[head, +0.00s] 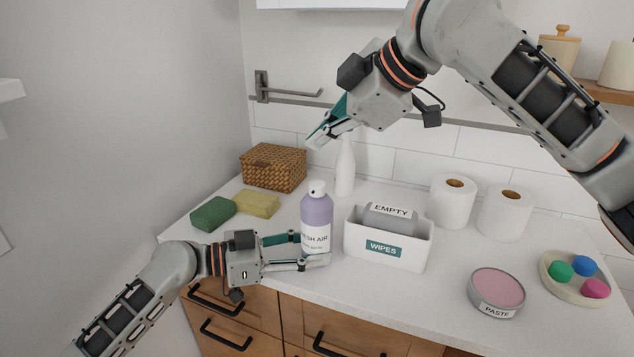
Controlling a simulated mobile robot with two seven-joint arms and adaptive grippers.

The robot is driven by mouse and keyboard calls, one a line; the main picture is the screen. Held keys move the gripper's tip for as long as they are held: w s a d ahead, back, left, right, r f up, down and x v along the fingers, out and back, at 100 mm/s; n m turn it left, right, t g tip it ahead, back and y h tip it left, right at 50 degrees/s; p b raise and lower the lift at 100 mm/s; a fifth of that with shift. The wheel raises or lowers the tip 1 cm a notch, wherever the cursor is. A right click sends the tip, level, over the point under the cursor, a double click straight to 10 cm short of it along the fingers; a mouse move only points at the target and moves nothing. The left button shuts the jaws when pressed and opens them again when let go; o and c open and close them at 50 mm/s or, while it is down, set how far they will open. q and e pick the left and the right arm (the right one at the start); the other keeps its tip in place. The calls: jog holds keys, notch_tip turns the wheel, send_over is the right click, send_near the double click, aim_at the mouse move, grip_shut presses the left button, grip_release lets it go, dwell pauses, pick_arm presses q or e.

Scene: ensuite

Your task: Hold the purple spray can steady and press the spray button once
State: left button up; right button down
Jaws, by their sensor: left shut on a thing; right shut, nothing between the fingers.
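The purple spray can (317,214) stands upright near the front of the white counter. It has a white label reading "FRESH AIR" and a white top with the spray button (317,188). My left gripper (312,251) comes in from the left and is shut on the can's lower body. My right gripper (322,136) hangs in the air above and behind the can. It is shut with nothing in it, and its fingers point down and left. It is clear of the button.
A wipes box (390,243) stands close right of the can, a white bottle (345,168) behind it. Green (213,214) and yellow (257,203) sponges and a wicker basket (274,167) lie left. Paper rolls (503,214), a paste tin (497,290) and a dish (557,283) are right.

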dwell(0.4)
pick_arm(q)
jog(key=o, duration=0.9)
